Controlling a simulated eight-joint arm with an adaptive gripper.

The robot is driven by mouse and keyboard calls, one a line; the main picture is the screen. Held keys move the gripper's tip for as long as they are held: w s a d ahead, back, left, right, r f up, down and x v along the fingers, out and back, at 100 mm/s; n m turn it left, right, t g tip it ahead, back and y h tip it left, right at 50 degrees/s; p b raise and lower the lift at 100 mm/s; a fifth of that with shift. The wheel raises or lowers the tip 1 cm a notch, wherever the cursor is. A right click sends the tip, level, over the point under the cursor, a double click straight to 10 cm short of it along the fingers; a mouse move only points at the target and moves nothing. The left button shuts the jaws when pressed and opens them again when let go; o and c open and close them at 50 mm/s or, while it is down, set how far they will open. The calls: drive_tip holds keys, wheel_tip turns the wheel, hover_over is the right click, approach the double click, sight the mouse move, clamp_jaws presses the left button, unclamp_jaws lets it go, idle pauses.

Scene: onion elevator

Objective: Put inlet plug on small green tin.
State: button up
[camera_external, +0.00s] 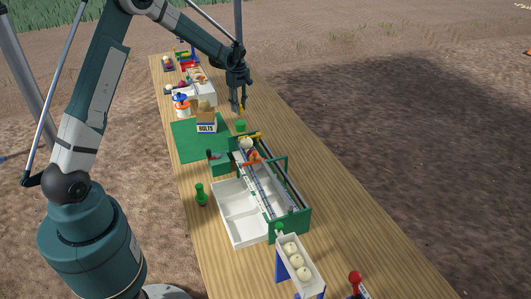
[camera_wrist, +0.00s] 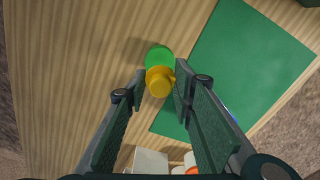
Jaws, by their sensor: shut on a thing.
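My gripper (camera_external: 239,107) is shut on a yellow plug, taken as the inlet plug (camera_wrist: 159,83), whose round knob shows between the fingertips in the wrist view. The small green tin (camera_wrist: 159,57) stands upright on the bare wood just beyond the plug in that view. In the external view the green tin (camera_external: 240,126) is just below and in front of my fingertips. The plug overlaps the tin's near edge in the wrist view. I cannot tell whether they touch.
A green mat (camera_external: 186,143) with a labelled box (camera_external: 206,124) lies left of the tin. The green-framed elevator (camera_external: 289,224) and white divided tray (camera_external: 238,232) stand nearer the camera. An orange-and-white container (camera_external: 181,107) and white boxes stand farther back.

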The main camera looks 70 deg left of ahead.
drive_tip(key=shift+f, duration=0.35)
drive_tip(key=shift+f, duration=1.85)
drive_tip(key=shift+f, duration=0.2)
drive_tip(key=o, duration=0.8)
drive_tip(key=shift+c, duration=0.2)
drive_tip(key=shift+r, duration=0.1)
wheel_tip(320, 180, up, 12)
drive_tip(key=shift+r, duration=0.1)
